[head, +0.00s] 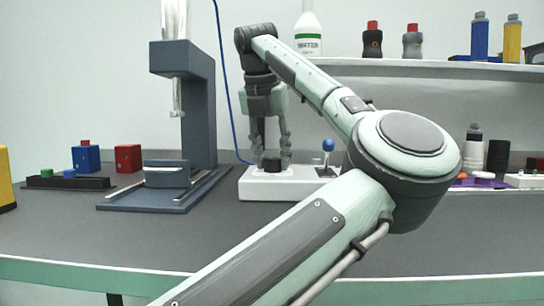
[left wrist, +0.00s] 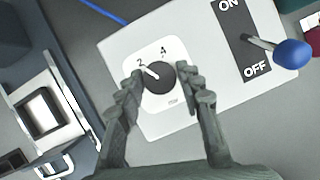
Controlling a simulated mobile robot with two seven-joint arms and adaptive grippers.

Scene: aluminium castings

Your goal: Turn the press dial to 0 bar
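The press dial (left wrist: 159,77) is a round black knob on a white plate, on a white control box (head: 255,187). Its white pointer line is directed to the upper left, at or close to the 2. A 4 shows above it; no 0 is visible, and the left finger covers part of the scale. My left gripper (head: 271,158) points down over the box, its fingers on either side of the dial. In the left wrist view, its fingertips (left wrist: 161,73) flank the knob, with a small gap at the right; contact at the left is unclear. My right gripper is out of view.
A blue-knobbed lever (head: 328,146) stands right of the dial, by ON and OFF marks. The blue-grey press (head: 200,110) stands left of the box. A shelf (head: 430,69) with bottles is behind at right. The front of the table (head: 120,235) is clear.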

